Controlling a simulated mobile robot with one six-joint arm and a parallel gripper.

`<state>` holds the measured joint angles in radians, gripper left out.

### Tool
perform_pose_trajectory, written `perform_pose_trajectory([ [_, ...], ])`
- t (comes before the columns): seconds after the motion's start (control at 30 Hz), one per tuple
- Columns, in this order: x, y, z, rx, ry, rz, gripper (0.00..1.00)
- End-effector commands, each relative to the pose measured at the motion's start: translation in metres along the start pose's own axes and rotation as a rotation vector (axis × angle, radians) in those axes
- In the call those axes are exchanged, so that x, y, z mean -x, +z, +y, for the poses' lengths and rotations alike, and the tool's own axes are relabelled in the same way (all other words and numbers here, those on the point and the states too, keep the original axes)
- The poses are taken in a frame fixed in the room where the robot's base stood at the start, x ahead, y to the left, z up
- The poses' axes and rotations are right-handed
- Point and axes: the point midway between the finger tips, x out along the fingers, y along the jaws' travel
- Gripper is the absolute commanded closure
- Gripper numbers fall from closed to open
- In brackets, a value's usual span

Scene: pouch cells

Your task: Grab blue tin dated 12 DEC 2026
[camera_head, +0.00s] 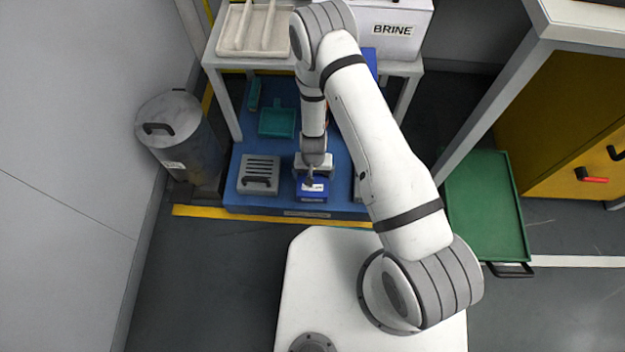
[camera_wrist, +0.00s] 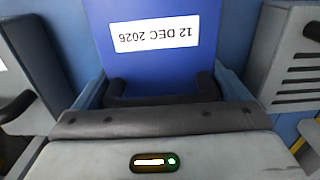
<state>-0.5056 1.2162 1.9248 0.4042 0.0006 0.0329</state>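The blue tin (camera_wrist: 160,70) shows in the wrist view with a white label, upside down, that reads 12 DEC 2026. In the head view the blue tin (camera_head: 312,196) stands on the blue platform below my gripper (camera_head: 312,178). In the wrist view my gripper's grey body and dark front bar fill the bottom. Dark parts lie against the tin's lower end just past the bar. I cannot tell whether they are finger pads or a handle on the tin. The bar hides that end, so contact is unclear.
A slotted grey box (camera_head: 258,174) with a black handle stands close on the left in the head view, and another grey item stands close on the right. A table (camera_head: 222,62) with a BRINE box (camera_head: 392,45) rises behind. A bin (camera_head: 180,130) stands left.

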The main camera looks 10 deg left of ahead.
Motion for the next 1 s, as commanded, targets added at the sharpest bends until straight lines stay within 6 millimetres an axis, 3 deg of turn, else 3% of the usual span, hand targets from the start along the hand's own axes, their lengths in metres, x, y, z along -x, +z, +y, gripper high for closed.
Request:
perform_pose_trajectory([
  [0.6, 0.0009, -0.0004, -0.0011, 0.002, -0.001, 0.001, 0.69],
  [1.0, 0.0061, -0.0003, -0.0014, 0.003, -0.001, 0.001, 0.69],
])
